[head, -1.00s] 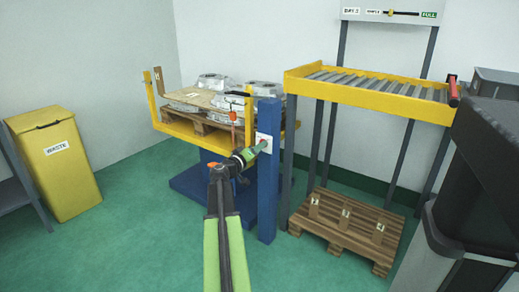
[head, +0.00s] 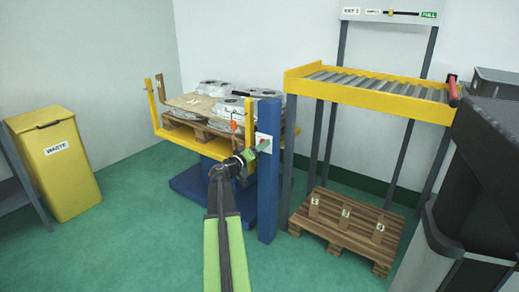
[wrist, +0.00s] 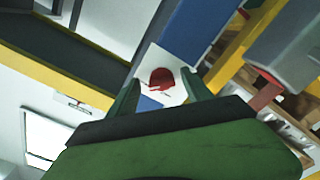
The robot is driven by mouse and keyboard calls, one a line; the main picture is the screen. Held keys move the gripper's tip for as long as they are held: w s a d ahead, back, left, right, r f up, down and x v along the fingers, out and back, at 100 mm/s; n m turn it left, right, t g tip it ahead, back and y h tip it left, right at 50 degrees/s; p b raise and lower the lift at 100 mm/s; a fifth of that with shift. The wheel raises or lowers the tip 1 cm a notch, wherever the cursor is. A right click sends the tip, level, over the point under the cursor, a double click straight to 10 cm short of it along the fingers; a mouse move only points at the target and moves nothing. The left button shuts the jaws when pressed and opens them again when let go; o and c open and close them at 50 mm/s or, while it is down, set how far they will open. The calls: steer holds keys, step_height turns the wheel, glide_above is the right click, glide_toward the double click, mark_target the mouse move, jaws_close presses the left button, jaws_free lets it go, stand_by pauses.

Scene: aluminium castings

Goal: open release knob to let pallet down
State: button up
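The release knob is red (wrist: 161,79) on a white plate (wrist: 164,62), which is fixed to the blue post (head: 268,190). My gripper (head: 263,146) is at the plate in the head view. In the wrist view its two green fingers (wrist: 161,84) stand apart, one on each side of the knob, with gaps visible. I cannot tell whether a finger touches it. The pallet (head: 198,126) rests on the yellow lift frame (head: 185,141), with silver castings (head: 213,88) and a wooden board (head: 193,104) on it.
A roller conveyor (head: 375,88) with a yellow frame stands to the right. A yellow waste bin (head: 60,165) stands at the left. A dark container (head: 490,170) is at the right edge. Green floor is clear at front left.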

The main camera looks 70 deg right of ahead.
steer(key=v, duration=1.7)
steer(key=shift+a, duration=0.2)
steer(key=shift+w, duration=0.2)
